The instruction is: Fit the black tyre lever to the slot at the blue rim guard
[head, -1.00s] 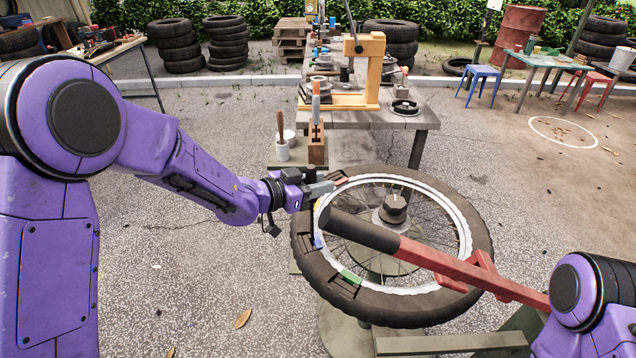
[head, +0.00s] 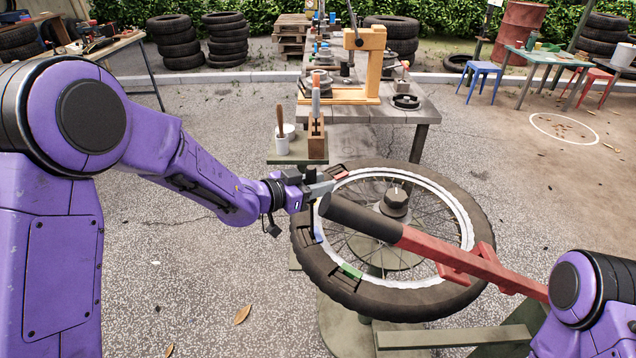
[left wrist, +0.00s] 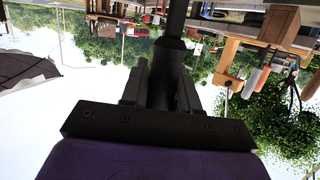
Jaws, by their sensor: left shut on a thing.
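My left gripper (head: 320,189) is over the left side of the tyre, close to the red rim guard. It is shut on the black tyre lever (left wrist: 177,25), which extends from between the fingers in the left wrist view. The blue rim guard (head: 318,237) sits on the left edge of the wheel rim (head: 446,200), nearer to me than the gripper. Its slot is too small to make out. I cannot tell whether the lever touches the tyre (head: 470,290). My right gripper is out of view.
A red bar with a thick black sleeve (head: 365,220) crosses above the wheel. A red rim guard (head: 341,176) and a green one (head: 350,271) sit on the rim. Behind, a small shelf (head: 285,158) holds a cup and a wooden block; a workbench (head: 400,118) stands beyond.

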